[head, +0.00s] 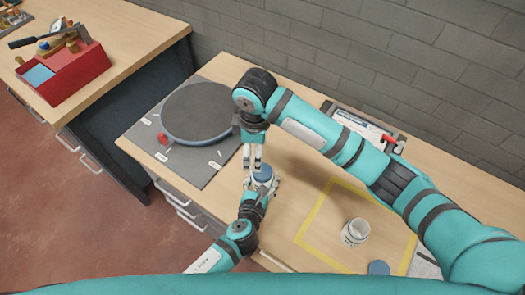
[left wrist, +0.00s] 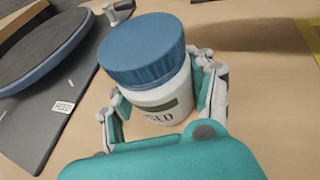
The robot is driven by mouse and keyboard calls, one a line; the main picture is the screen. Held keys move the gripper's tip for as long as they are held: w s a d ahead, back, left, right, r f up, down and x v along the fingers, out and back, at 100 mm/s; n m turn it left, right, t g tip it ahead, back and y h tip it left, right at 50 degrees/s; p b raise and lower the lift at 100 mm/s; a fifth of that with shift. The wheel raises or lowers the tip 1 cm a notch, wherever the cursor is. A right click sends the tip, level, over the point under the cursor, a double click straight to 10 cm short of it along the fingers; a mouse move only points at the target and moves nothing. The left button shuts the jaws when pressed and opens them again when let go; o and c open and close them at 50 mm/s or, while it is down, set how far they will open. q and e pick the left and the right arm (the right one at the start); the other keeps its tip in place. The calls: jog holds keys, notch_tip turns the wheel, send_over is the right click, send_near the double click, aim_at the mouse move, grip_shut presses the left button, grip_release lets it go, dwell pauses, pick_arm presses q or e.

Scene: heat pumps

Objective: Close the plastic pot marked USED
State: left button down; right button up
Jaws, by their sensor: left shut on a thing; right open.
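The plastic pot (left wrist: 165,105) is white, with a label whose visible letters read "SED". A blue ribbed lid (left wrist: 142,48) sits on its mouth; whether it is screwed tight I cannot tell. The lid also shows in the head view (head: 263,173). My left gripper (left wrist: 160,112) is shut around the pot's body, one finger on each side, and the pot is upright. In the head view my left gripper (head: 262,185) is at the wood bench's middle. My right gripper (head: 252,162) points down, open, just above and slightly left of the lid.
An open white pot (head: 355,231) stands inside a yellow taped square (head: 301,241), with a loose blue lid (head: 379,268) nearby. A round grey plate (head: 200,112) lies on a grey mat (head: 193,170) to the left. A red toolbox (head: 75,80) is on another bench.

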aim_at(263, 171)
jog(key=n, duration=0.2)
jog(key=d+n, duration=0.1)
jog(key=n, duration=0.2)
jog(key=shift+s, duration=0.1)
jog(key=n, duration=0.4)
jog(key=d+n, duration=0.1)
jog(key=n, duration=0.2)
jog(key=shift+s+d+g, duration=0.1)
jog(key=shift+s+g, duration=0.2)
jog(key=shift+s, duration=0.1)
jog(key=shift+f, duration=4.1)
